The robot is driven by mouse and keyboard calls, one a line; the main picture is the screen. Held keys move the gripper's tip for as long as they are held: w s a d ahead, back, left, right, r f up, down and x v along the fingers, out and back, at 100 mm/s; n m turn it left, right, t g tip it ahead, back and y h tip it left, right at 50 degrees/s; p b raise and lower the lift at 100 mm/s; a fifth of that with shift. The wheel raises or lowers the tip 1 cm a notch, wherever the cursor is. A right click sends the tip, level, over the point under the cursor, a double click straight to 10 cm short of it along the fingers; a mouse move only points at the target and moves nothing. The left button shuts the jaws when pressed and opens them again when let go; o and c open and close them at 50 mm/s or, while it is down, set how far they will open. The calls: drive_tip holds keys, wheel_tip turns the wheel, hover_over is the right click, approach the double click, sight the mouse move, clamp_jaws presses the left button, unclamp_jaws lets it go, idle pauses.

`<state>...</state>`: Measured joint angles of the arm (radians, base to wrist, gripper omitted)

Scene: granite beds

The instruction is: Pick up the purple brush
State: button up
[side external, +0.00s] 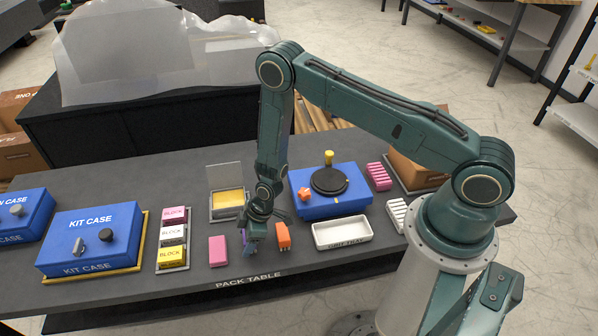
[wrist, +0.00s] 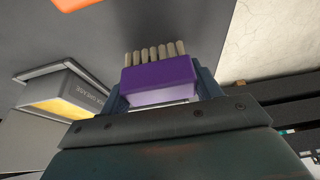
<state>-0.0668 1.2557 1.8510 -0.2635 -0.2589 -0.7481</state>
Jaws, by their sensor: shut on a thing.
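The purple brush (wrist: 158,76) has a purple block body and a row of pale bristles. In the wrist view it sits between the two fingers of my gripper (wrist: 163,92), which is shut on it. In the side external view my gripper (side external: 255,228) points down over the front middle of the pack table (side external: 130,284). Only a small sliver of the purple brush (side external: 244,239) shows there, mostly hidden by the fingers. I cannot tell whether it touches the table.
An orange brush (side external: 283,236) stands close to the right of my gripper and a pink block (side external: 217,250) to the left. A white tray (side external: 342,233) and a blue case (side external: 330,205) lie further right. A yellow-filled box (side external: 228,204) is behind.

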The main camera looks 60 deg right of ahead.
wheel_tip(320, 180, up, 18)
drive_tip(key=shift+r, duration=0.2)
idle(0.5)
idle(0.4)
drive_tip(key=shift+o, duration=0.7)
drive_tip(key=shift+f, duration=0.2)
drive_tip(key=shift+f, duration=6.3)
